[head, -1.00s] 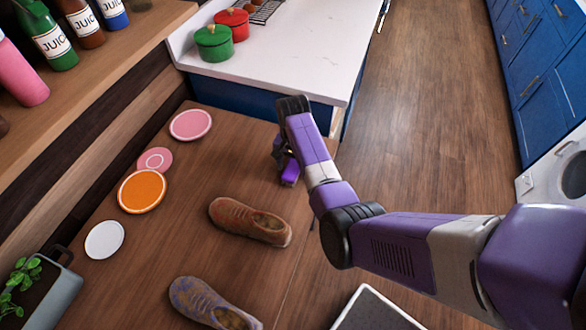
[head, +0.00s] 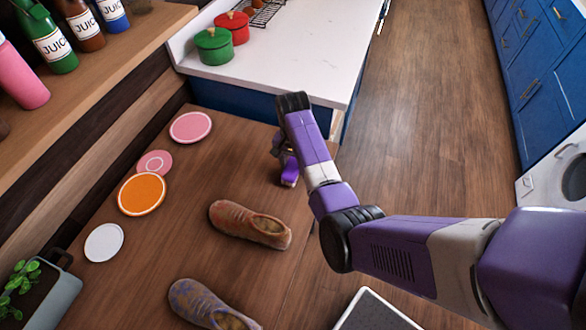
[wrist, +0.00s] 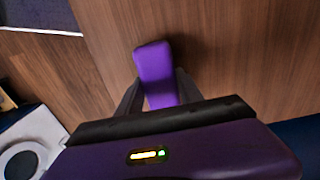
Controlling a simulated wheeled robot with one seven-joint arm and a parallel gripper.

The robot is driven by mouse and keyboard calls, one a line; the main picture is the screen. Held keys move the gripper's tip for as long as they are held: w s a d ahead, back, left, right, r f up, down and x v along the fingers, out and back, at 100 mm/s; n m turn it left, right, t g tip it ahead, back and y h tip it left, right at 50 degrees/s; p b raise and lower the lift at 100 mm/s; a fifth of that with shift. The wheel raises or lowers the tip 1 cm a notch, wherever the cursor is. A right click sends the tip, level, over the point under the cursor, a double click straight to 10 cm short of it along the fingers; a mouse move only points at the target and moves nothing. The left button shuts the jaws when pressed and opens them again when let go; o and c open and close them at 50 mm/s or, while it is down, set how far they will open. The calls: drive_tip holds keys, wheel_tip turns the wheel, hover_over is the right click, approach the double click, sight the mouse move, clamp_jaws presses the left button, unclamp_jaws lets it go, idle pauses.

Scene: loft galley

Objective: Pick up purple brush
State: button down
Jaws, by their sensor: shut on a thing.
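The purple brush (wrist: 155,68) shows in the wrist view as a purple block between the two dark fingers of my gripper (wrist: 158,92). The fingers are shut on it. In the head view the brush (head: 290,172) is a small purple piece below the end of my arm, over the right part of the wooden table (head: 190,255). My gripper (head: 283,152) is mostly hidden by my own arm there. I cannot tell whether the brush touches the table.
A brown shoe (head: 248,224) and a second shoe (head: 205,302) lie on the table. Several plates, one of them orange (head: 142,194), line its left side. A white counter (head: 300,60) with a green pot (head: 213,46) and a red pot (head: 232,25) stands beyond.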

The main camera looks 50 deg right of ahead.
sight(292, 164)
wheel_tip(292, 164, up, 18)
drive_tip(key=p, duration=0.4)
